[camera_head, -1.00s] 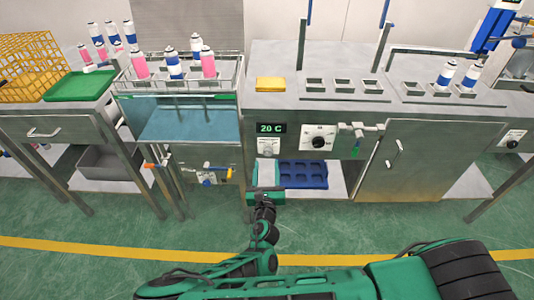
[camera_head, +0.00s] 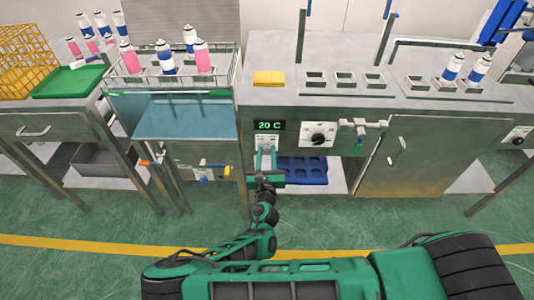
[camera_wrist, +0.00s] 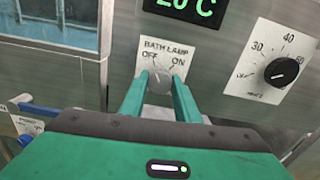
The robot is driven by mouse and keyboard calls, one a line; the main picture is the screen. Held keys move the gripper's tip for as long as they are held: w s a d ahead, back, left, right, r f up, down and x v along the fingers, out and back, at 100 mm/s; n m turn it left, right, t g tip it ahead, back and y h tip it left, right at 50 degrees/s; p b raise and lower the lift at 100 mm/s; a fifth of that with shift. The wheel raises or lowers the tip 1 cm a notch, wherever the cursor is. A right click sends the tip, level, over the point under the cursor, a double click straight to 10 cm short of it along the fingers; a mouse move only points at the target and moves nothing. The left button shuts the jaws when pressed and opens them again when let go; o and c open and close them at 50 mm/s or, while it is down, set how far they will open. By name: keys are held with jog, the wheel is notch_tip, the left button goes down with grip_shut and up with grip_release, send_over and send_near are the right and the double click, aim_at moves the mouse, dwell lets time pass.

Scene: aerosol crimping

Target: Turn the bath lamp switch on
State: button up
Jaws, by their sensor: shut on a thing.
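The bath lamp switch is a small grey round knob (camera_wrist: 160,82) on a white plate (camera_wrist: 165,62) marked BATH LAMP, OFF at left and ON at right. The plate is on the steel front panel, just below the green 20 C display (camera_wrist: 192,10). My gripper (camera_wrist: 160,88) has its two green fingers on either side of the knob, shut on it. Which way the knob's mark points I cannot tell.
A heater dial (camera_head: 318,135) with a black knob is to the right of the plate. A valve with a green handle (camera_head: 358,136) is farther right. A blue tray (camera_head: 303,170) lies on the shelf below. The glass-fronted water bath (camera_head: 187,118) is to the left.

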jog(key=m, duration=0.5)
jog(key=shift+m, duration=0.4)
jog(key=m, duration=0.6)
jog(key=shift+s+d+f, duration=0.1)
jog(key=shift+f, duration=0.05)
dwell(0.5)
jog(key=o, duration=1.1)
jog(key=shift+c, duration=0.2)
